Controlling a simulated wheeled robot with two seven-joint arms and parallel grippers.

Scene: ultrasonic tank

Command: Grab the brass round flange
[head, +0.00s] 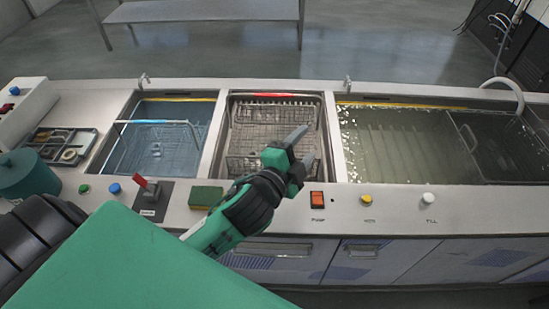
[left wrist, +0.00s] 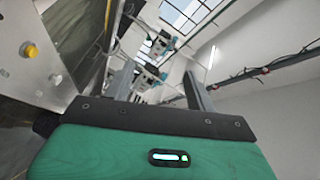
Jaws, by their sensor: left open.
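I cannot make out a brass round flange for certain in either view. A small pale ring-shaped part (head: 69,155) lies in the parts tray (head: 88,147) at the left of the counter; its material is too small to tell. My left gripper (head: 303,146) is over the front right part of the middle basin, with its two fingers apart and nothing between them. In the left wrist view the open fingers (left wrist: 160,78) point towards the ceiling and windows, with no part near them. My right gripper is not in view.
The middle basin holds a wire basket (head: 272,112). A blue-water basin (head: 165,108) is left of it and a large murky tank (head: 400,140) right. Along the front edge are a red-handled switch (head: 146,187), a green-yellow sponge (head: 206,196) and an orange switch (head: 317,200).

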